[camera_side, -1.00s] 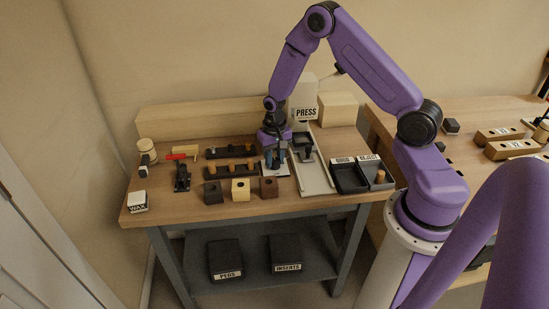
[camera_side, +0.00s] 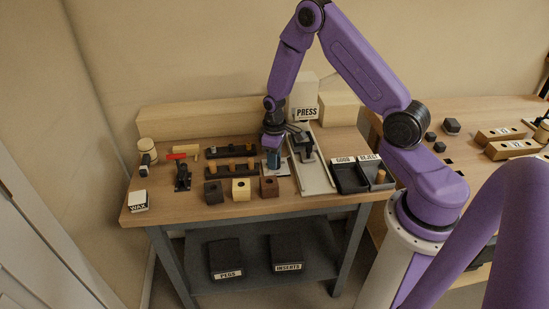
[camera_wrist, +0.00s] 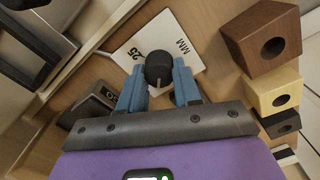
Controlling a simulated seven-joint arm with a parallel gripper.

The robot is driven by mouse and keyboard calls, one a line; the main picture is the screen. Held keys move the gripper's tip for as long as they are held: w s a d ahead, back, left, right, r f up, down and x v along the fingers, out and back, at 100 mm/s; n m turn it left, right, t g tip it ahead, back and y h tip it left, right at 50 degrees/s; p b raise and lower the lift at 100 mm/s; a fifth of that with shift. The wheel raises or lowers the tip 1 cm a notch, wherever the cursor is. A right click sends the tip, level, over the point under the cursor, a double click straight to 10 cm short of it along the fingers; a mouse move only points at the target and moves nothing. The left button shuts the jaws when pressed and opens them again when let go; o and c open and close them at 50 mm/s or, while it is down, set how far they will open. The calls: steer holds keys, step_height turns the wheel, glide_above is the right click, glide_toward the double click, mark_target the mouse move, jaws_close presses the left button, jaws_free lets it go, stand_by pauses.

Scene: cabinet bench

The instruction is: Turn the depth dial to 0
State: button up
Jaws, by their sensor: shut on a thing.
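The depth dial is a round black knob (camera_wrist: 159,68) with a pale pointer line. It stands on a white plate (camera_wrist: 185,28) marked "25" and "MM". In the wrist view my gripper (camera_wrist: 160,82) has its two blue fingers on either side of the knob, shut on it. The pointer line runs from the knob toward my palm, away from the "25". A zero mark does not show clearly; the lower part of the plate is hidden by the fingers. In the side view the gripper (camera_side: 273,158) points down over the plate (camera_side: 278,168), and the knob is hidden.
A dark brown block (camera_side: 269,186), a pale block (camera_side: 241,189) and a black block (camera_side: 213,192) stand close in front and left. The press (camera_side: 304,108) with its metal track (camera_side: 318,178) is at the right. Black bins (camera_side: 350,178) lie beyond it.

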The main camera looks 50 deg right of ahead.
steer(key=shift+n, duration=1.1)
steer(key=o, duration=1.1)
steer(key=shift+c, duration=0.2)
steer(key=shift+r, duration=0.15)
step_height(320, 180, up, 17)
